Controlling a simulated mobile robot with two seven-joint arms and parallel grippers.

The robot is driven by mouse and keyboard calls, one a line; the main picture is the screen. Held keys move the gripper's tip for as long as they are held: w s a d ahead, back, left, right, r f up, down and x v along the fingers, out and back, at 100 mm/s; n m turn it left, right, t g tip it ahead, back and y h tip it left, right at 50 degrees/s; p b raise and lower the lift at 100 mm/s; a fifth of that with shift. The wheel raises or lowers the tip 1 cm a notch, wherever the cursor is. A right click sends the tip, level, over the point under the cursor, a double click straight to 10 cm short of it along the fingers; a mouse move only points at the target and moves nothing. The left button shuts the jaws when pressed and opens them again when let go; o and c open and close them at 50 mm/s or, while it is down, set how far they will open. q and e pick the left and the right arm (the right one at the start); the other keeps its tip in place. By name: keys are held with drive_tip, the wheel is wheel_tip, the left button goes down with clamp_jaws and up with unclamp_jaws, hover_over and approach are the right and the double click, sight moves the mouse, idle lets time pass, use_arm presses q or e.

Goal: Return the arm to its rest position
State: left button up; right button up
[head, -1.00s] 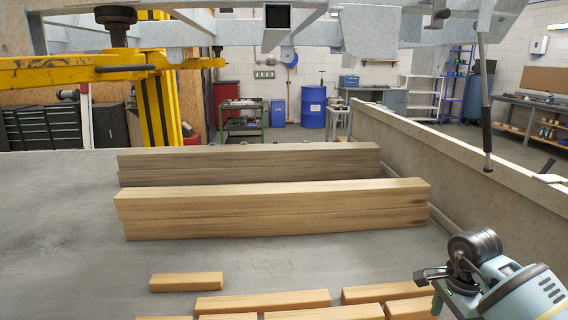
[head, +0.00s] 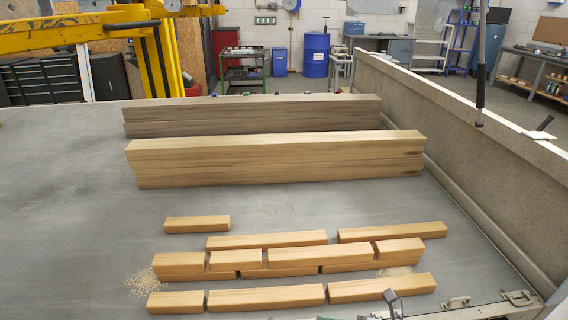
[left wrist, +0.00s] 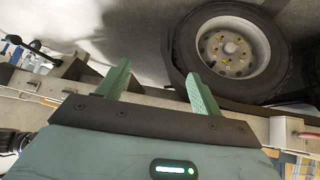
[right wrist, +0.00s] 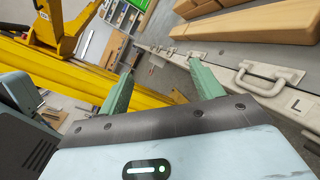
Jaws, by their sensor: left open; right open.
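My left gripper (left wrist: 158,82) shows in the left wrist view with its two green fingers apart and nothing between them. Behind it is a vehicle wheel (left wrist: 232,48). My right gripper (right wrist: 163,82) shows in the right wrist view, also open and empty. Beyond its fingers is a grey edge with a light grey handle (right wrist: 258,76). Neither gripper can be made out in the head view.
Two stacks of long beams, the near one (head: 280,160) and the far one (head: 250,115), lie on the grey bed (head: 70,215). Several short wood pieces (head: 265,296) lie nearer. A side wall (head: 460,140) bounds the right; a yellow frame (head: 75,32) stands at back left. The bed's left is clear.

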use_arm(q)
drive_tip(key=w+r+t+p, duration=0.1)
drive_tip(key=w+r+p, duration=0.2)
drive_tip(key=r, duration=0.2)
drive_tip(key=shift+w+a+r+p, duration=0.2)
drive_tip(key=shift+w+a+p, duration=0.1)
drive_tip(key=shift+w+p, duration=0.1)
use_arm(e)
drive_tip(key=s+d+f+n+t+h, duration=0.1)
drive_tip(key=s+d+f+n+h, duration=0.3)
drive_tip(key=s+n, duration=0.4)
drive_tip(key=s+d+f+n+t+h, duration=0.1)
drive_tip(key=s+d+f+n+h, duration=0.2)
drive_tip(key=s+n, duration=0.6)
drive_tip(key=s+d+f+n+t+h, duration=0.1)
drive_tip(key=s+d+f+n+h, duration=0.3)
drive_tip(key=n, duration=1.1)
drive_tip(key=s+f+h, duration=0.3)
drive_tip(key=s, duration=0.1)
drive_tip(key=shift+s+d+t, duration=0.3)
drive_tip(key=shift+s+t, duration=0.1)
use_arm(q)
drive_tip(key=shift+d, duration=0.15)
